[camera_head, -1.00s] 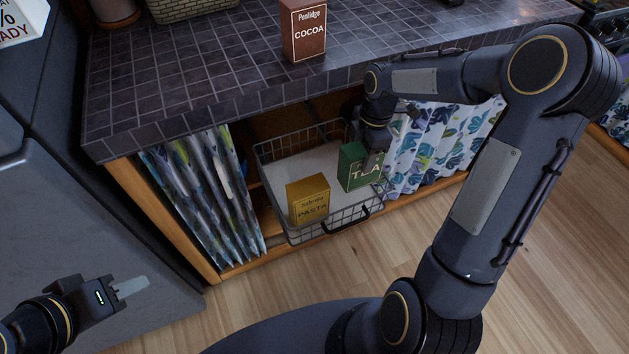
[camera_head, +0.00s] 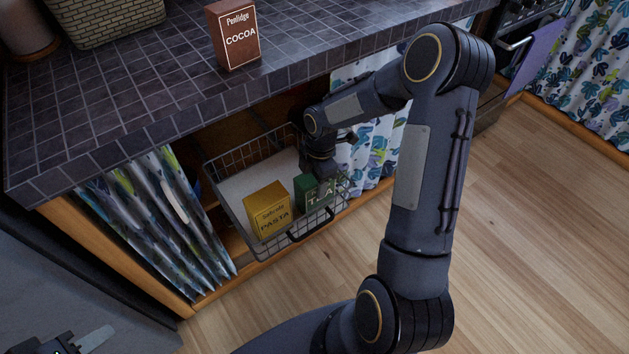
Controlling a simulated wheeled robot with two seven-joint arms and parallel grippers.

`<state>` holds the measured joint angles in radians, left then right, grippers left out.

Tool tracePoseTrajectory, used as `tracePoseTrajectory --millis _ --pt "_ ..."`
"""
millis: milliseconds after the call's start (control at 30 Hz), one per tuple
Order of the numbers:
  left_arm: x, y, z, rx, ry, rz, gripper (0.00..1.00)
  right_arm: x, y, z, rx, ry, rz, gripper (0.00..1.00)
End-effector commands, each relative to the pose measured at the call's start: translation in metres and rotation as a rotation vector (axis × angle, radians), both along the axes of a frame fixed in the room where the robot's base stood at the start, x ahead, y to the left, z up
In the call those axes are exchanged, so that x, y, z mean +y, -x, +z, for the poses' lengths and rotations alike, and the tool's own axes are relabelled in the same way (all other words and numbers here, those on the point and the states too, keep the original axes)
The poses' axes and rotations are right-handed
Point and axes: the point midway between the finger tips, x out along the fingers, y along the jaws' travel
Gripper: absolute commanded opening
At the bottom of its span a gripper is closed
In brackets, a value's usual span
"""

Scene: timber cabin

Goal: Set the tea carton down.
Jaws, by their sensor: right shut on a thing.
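The green tea carton (camera_head: 309,194) is at the right side of the wire basket (camera_head: 250,239), beside the yellow pasta carton (camera_head: 267,211). My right gripper (camera_head: 323,174) is shut on the tea carton from above and hides part of it. The tea carton looks upright and low in the basket; I cannot tell whether its base touches the basket's pale floor. The pasta carton stands upright near the basket's front. My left gripper (camera_head: 95,340) shows only partly at the bottom left corner, away from the basket; its opening is unclear.
The basket is pulled out under a dark tiled counter (camera_head: 130,85), with curtains (camera_head: 150,225) on both sides. A cocoa carton (camera_head: 235,35) and a woven basket (camera_head: 108,20) stand on the counter. The back left of the wire basket is clear.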

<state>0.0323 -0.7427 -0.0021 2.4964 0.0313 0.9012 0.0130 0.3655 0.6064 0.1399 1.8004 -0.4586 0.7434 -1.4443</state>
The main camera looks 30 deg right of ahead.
Motion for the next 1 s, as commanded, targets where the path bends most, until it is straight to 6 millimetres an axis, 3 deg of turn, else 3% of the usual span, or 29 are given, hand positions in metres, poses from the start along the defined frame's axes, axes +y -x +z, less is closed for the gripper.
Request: tracePoseTrajectory --millis 200,233,367,767,1000 --pt "0.000 0.000 -0.003 0.000 0.000 0.000 0.36 0.000 0.000 -0.004 0.000 0.000 0.001 0.27" --pt "0.000 0.000 -0.002 0.000 0.000 0.000 0.36 0.000 0.000 -0.002 0.000 0.000 0.001 0.56" --pt "0.000 0.000 -0.002 0.000 0.000 0.000 0.36 0.000 0.000 -0.002 0.000 0.000 0.001 0.72" --pt "0.000 0.000 0.003 0.000 0.000 0.000 0.36 -0.001 -0.001 0.007 -0.002 0.000 0.000 0.74" --pt "0.000 0.000 0.014 0.000 0.000 0.000 0.36 -0.007 -0.001 0.054 -0.005 0.001 -0.002 0.74"
